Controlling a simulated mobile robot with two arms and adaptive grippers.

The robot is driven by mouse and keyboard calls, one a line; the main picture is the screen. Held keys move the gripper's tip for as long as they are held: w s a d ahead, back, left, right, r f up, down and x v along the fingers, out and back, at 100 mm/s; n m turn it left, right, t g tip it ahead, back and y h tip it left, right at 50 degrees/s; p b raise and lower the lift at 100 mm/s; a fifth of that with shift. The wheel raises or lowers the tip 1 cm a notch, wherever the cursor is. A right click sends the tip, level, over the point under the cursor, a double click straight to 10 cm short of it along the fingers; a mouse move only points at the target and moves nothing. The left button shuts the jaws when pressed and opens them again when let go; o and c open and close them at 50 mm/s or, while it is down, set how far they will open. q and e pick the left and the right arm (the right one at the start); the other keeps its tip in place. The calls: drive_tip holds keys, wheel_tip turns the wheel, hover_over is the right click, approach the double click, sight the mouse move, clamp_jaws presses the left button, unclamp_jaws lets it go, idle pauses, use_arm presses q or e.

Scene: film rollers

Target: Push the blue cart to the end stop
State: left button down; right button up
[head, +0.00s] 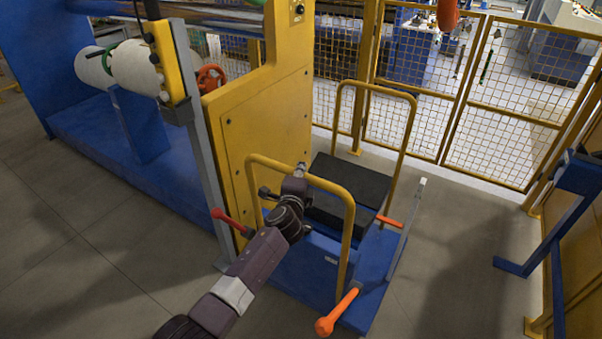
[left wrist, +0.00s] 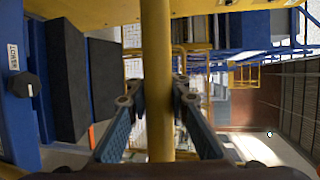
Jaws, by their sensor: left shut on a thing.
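The blue cart (head: 376,262) stands on the floor beside the yellow machine panel. It has black padded blocks (head: 347,180) on top and a yellow hoop handle at each end. My left gripper (head: 300,170) is at the top of the near yellow handle (head: 333,187). In the left wrist view the fingers (left wrist: 158,98) lie on both sides of the yellow handle bar (left wrist: 156,50), shut on it. The cart's blue side and black blocks (left wrist: 62,80) also show there. My right gripper is out of view. I cannot tell which part is the end stop.
A yellow mesh fence (head: 420,120) closes off the back. A blue frame (head: 575,190) stands at the right. A blue machine base (head: 140,150) with a white roller (head: 135,65) is at the left. Orange-ended levers (head: 335,315) stick out near the cart. Floor is clear right of the cart.

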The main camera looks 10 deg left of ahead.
use_arm(q)
drive_tip(key=shift+s+d+r, duration=0.15)
drive_tip(key=shift+s+d, duration=0.05)
drive_tip(key=shift+s, duration=0.05)
drive_tip(key=c, duration=1.7)
unclamp_jaws()
drive_tip(key=shift+s+d+r, duration=0.1)
drive_tip(key=shift+c, duration=0.2)
drive_tip(key=s+r, duration=0.2)
drive_tip(key=s, duration=0.9)
drive_tip(key=shift+s, duration=0.35)
drive_tip(key=shift+d, duration=0.1)
